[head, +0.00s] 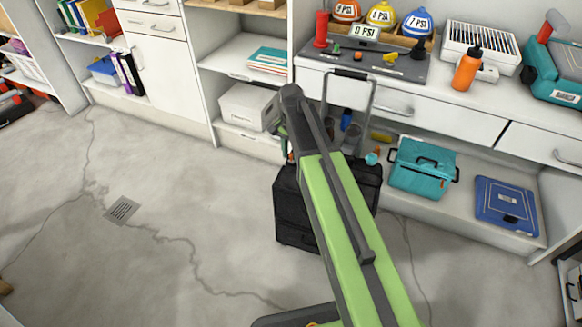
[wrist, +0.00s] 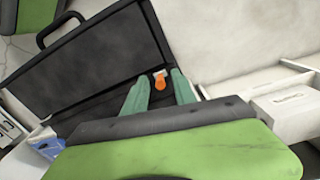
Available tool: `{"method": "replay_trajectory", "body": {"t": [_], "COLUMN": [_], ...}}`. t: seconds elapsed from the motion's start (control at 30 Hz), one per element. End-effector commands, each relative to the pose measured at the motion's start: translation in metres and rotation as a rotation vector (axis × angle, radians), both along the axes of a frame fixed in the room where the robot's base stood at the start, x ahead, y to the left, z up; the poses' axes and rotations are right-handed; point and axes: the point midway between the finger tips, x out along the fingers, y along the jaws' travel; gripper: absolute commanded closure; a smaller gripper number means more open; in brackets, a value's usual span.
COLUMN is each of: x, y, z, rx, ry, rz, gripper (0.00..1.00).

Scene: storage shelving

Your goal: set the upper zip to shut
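A black suitcase (head: 292,215) stands on the floor in front of the shelving, partly hidden behind my arm. In the wrist view its dark face (wrist: 100,68) fills the left and middle. An orange zip pull (wrist: 160,82) shows there near the right end of that face. My gripper (wrist: 161,76) has its two green fingers apart, one on each side of the pull in the picture. I cannot tell whether they touch it. In the head view my arm hides most of the gripper. The zip's track cannot be made out.
A raised pull handle (head: 350,75) rises behind the suitcase. A white box (head: 247,106) sits on the lower shelf to the left. A teal toolbox (head: 422,170) and a blue case (head: 506,204) lie to the right. The floor at left is clear around a drain (head: 121,210).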

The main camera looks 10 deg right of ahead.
Motion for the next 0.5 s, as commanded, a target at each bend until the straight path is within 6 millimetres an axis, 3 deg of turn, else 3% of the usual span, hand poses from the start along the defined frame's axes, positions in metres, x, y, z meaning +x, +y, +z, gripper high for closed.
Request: {"method": "replay_trajectory", "body": {"t": [0.03,0.1,0.37,0.5], "x": [0.0,0.0,0.0,0.0], "y": [0.0001,0.0003,0.0007,0.0009], "z": [-0.0133,-0.0164,-0.0142,-0.0142], "rx": [0.0,0.0,0.0,0.0], "ry": [0.0,0.0,0.0,0.0], "rz": [0.0,0.0,0.001,0.001], "gripper": [0.67,0.67,0.67,0.84]}}
